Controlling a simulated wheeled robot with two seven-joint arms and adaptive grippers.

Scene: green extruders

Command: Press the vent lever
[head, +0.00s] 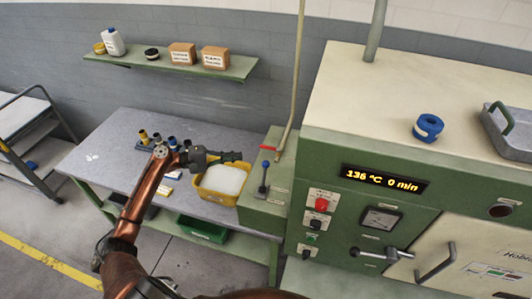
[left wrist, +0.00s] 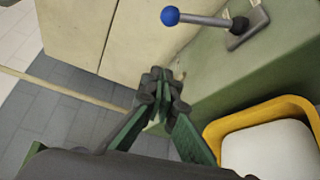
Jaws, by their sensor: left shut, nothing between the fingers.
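My left gripper (head: 238,156) is shut and empty, just left of the green box and above the yellow tub. In the left wrist view its fingertips (left wrist: 164,84) meet below the knob, apart from it. My right gripper is not in view.
A yellow tub (head: 205,194) with white contents sits on the grey bench (head: 110,150) under my left gripper. A red handle (head: 268,148) and a pale upright pipe (head: 290,100) stand behind the lever. The green machine (head: 340,225) with its display fills the right.

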